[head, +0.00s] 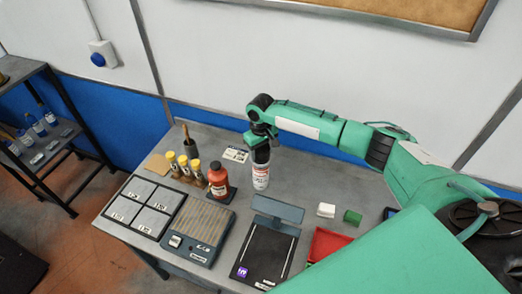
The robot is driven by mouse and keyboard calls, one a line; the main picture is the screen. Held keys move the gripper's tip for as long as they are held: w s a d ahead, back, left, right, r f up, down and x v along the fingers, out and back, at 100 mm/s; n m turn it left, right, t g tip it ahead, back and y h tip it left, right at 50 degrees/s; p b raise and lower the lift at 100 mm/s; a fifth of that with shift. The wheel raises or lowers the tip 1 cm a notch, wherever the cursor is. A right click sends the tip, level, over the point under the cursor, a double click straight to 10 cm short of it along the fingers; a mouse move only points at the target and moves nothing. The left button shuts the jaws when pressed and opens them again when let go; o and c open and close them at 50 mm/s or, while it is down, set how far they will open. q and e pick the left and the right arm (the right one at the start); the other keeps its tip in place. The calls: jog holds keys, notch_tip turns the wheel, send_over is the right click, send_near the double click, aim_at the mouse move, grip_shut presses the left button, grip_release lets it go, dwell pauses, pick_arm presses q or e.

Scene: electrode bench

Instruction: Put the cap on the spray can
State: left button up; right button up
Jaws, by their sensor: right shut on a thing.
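The spray can (261,179), white with red print, stands upright on the grey bench near its middle. My right gripper (261,148) is directly above it, pointing down, and is shut on a small dark piece that appears to be the cap (261,156). The cap is at the top of the can. From this view I cannot tell whether it is seated or just above the can, and the fingers hide part of it. My left gripper is not in view.
A red bottle (218,180) and a rack of yellow-capped bottles (184,166) stand left of the can. In front are a grey tile tray (145,207), a ribbed device (198,230) and a black stand (265,250). A white block (326,210), green block (352,217) and red tray (328,243) lie right.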

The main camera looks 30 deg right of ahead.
jog(key=o, duration=1.4)
jog(key=shift+r+p, duration=2.55)
jog(key=shift+p, duration=0.1)
jog(key=shift+r+p, duration=0.3)
jog(key=shift+r, duration=0.65)
